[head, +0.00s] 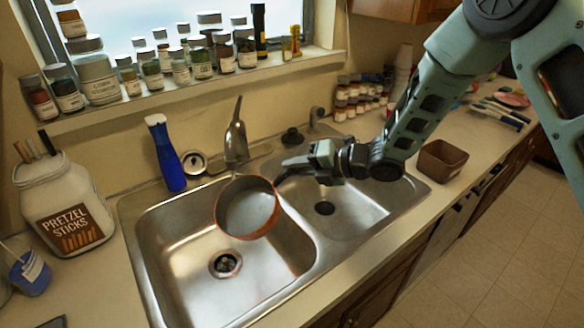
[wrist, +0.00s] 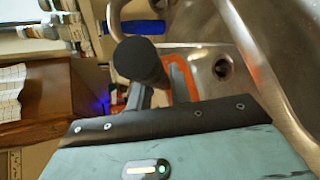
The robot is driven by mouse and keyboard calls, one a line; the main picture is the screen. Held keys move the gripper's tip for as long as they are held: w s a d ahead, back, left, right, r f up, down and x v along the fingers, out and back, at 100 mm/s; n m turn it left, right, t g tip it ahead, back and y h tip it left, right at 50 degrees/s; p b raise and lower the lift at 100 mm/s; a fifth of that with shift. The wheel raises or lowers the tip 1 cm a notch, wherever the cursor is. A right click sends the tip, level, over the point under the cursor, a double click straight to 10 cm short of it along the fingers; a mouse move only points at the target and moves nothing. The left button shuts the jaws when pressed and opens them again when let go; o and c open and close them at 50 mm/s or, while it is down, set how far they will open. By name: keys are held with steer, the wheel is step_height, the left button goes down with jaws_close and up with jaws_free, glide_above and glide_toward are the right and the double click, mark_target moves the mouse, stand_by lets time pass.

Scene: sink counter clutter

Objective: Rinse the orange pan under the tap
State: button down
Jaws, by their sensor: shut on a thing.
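The orange pan (head: 247,234) is over the left sink basin, its orange rim showing around a grey inside that looks empty. My gripper (head: 290,169) is at the pan's upper right, shut on its dark handle. In the wrist view, the dark rounded handle end (wrist: 140,60) stands between the fingers (wrist: 158,88), and a strip of orange pan (wrist: 183,76) shows behind. The grey tap (head: 236,135) stands at the back of the sink, just behind the pan. I see no water stream. The tap's outlet is hard to make out.
The left basin (head: 180,270) has an open drain below the pan; the right basin (head: 350,215) looks empty. A blue bottle (head: 167,160) and pretzel jar (head: 62,205) stand left. A brown container (head: 440,160) sits right. Jars line the sill.

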steer(key=f+m+b, duration=0.1)
steer(key=f+b, duration=0.1)
steer(key=w+f+m+y+b, duration=0.1)
steer(key=f+b, duration=0.1)
steer(key=f, duration=0.1)
steer(key=d+f+y+b, duration=0.1)
steer(key=f+b, duration=0.1)
steer(key=f, duration=0.1)
steer(key=shift+w+d+m+g, duration=0.1)
steer(key=shift+w+m+g, duration=0.1)
steer(key=shift+m+g, duration=0.2)
steer(key=shift+f+b, duration=0.45)
steer(key=shift+b, duration=0.15)
